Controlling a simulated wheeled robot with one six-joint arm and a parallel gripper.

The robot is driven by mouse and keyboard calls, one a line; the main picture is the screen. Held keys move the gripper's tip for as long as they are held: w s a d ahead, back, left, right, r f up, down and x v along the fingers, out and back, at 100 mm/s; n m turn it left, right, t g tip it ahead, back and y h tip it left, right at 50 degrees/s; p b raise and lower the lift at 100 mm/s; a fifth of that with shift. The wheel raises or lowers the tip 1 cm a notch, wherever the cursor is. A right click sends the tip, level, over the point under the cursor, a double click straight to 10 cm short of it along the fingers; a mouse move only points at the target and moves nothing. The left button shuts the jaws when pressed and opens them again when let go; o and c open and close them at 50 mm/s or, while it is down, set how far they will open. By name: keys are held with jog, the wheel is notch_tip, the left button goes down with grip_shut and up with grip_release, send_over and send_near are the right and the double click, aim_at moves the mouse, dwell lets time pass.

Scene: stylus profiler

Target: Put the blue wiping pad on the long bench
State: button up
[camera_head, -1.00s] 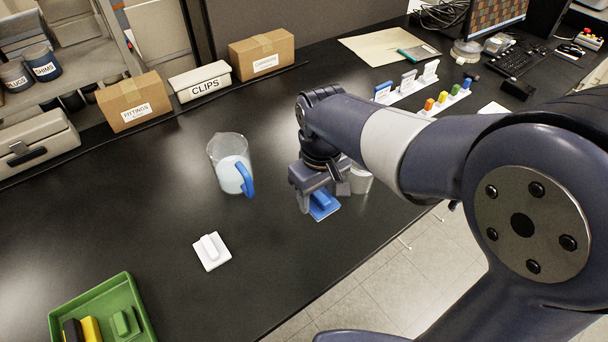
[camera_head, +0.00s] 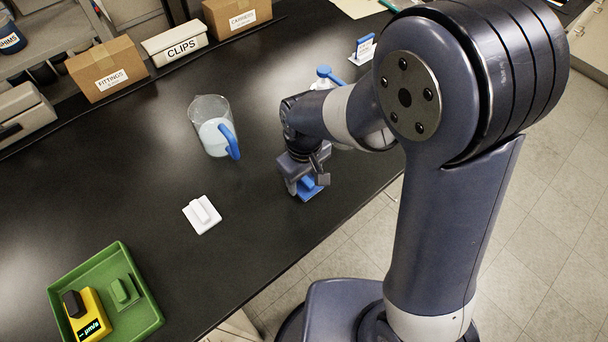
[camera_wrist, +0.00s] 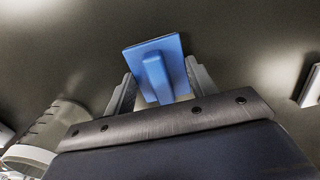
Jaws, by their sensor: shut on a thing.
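The blue wiping pad (camera_head: 308,189) is a flat square with a raised grip bar. It is at my gripper (camera_head: 303,184), over the black long bench (camera_head: 255,240) near its front edge. In the wrist view the pad (camera_wrist: 153,62) sits between the two fingers of my gripper (camera_wrist: 155,88), which are shut on its grip bar. The head view does not clearly show whether the pad touches the bench top. Part of the pad is hidden by my gripper in the head view.
A clear jug (camera_head: 214,128) with a blue handle stands left of my gripper. A white pad (camera_head: 202,214) lies further left. A green tray (camera_head: 150,318) holds a yellow device (camera_head: 88,318) and a green pad (camera_head: 122,290). A blue-capped bottle (camera_head: 323,78) stands behind my arm. Bare bench lies between.

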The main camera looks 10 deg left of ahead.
aim_at(304, 178)
jog(key=shift+f, duration=0.1)
jog(key=o, duration=1.5)
notch_tip(304, 178, up, 12)
jog(key=shift+r, duration=0.15)
